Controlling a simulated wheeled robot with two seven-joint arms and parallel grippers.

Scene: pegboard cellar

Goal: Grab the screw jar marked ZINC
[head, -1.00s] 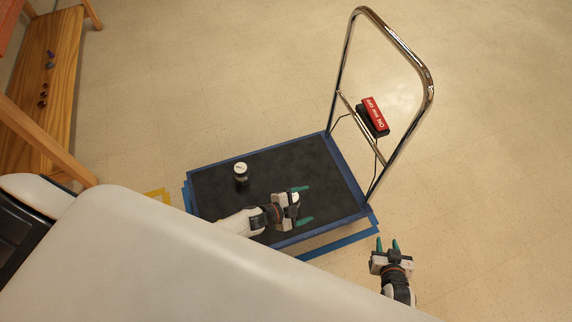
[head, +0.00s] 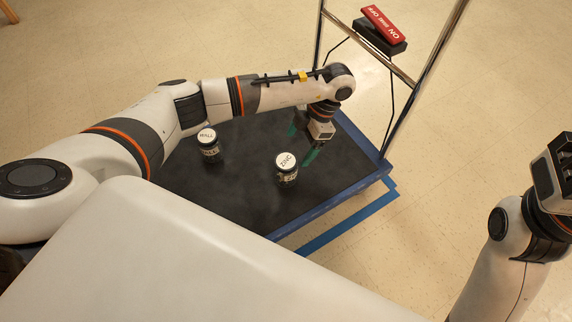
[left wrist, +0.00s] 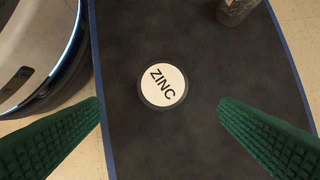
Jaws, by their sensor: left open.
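The ZINC jar (head: 287,170) stands upright on the black cart deck, with a white lid and dark rim. In the left wrist view its lid (left wrist: 162,86) lies between the fingers in the picture, beyond their tips. My left gripper (head: 302,144) is open and empty, pointing down above the deck, just right of and behind the jar in the head view. A second jar (head: 209,145) stands to the left; its lid lettering is hard to read. A jar also shows cut off in the left wrist view (left wrist: 236,10). My right gripper (head: 556,172) is cut by the right edge, its fingers unseen.
The cart deck (head: 235,190) has a blue border (head: 325,207). Blue tape (head: 350,222) marks the floor. Deck around the jars is clear.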

